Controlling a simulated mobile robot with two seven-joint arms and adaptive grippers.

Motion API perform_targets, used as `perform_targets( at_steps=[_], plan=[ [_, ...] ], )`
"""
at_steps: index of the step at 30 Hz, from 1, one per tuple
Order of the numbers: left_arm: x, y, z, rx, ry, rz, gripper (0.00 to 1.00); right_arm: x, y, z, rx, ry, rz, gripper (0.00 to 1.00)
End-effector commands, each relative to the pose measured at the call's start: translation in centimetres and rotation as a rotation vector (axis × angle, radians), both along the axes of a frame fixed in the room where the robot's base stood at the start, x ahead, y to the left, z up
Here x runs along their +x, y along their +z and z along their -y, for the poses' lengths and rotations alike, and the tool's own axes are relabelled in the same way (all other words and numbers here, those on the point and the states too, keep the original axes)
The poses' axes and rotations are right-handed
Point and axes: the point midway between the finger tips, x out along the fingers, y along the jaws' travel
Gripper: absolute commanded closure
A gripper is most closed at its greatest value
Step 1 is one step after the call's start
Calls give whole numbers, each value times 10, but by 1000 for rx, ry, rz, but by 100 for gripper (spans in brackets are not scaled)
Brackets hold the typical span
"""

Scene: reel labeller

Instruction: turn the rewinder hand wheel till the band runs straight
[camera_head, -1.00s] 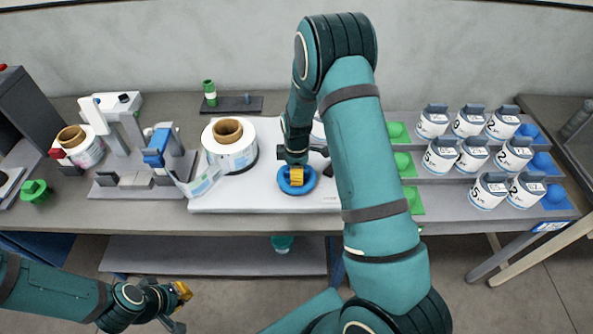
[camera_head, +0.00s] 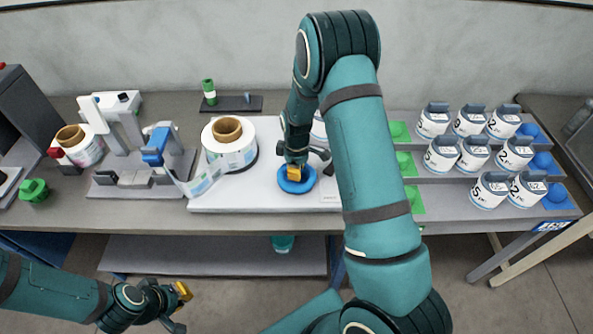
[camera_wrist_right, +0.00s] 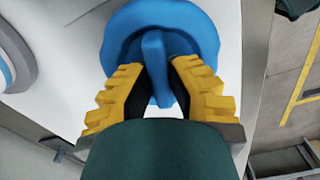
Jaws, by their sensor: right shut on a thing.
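The blue hand wheel (camera_head: 297,187) lies on the white base plate of the rewinder (camera_head: 265,190). In the right wrist view the wheel (camera_wrist_right: 203,28) shows a raised blue bar across its middle. My right gripper (camera_head: 295,172) reaches down to the wheel and is shut on this bar, with yellow fingers (camera_wrist_right: 158,95) on both sides. The printed band (camera_head: 197,186) runs slanting from the labeller (camera_head: 157,146) to the label reel (camera_head: 228,155) with its brown core. My left gripper (camera_head: 182,307) is open and empty, low in front of the bench.
Another reel (camera_head: 85,150) sits at the labeller's left. A green-capped item (camera_head: 209,92) stands behind on a dark plate. My right arm hides part of the base plate.

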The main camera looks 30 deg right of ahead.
Motion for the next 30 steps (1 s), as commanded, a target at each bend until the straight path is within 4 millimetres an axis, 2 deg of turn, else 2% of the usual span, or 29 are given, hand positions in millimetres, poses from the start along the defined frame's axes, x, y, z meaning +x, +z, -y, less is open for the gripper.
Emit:
perform_targets(
  at_steps=[18,30],
  plan=[
    [1,-14,1,3,0,-1,100,-1,-2,-1,1,-543,-2,100],
    [1,-16,1,3,0,-1,100,-2,-2,0,0,-723,-4,100]
  ],
)
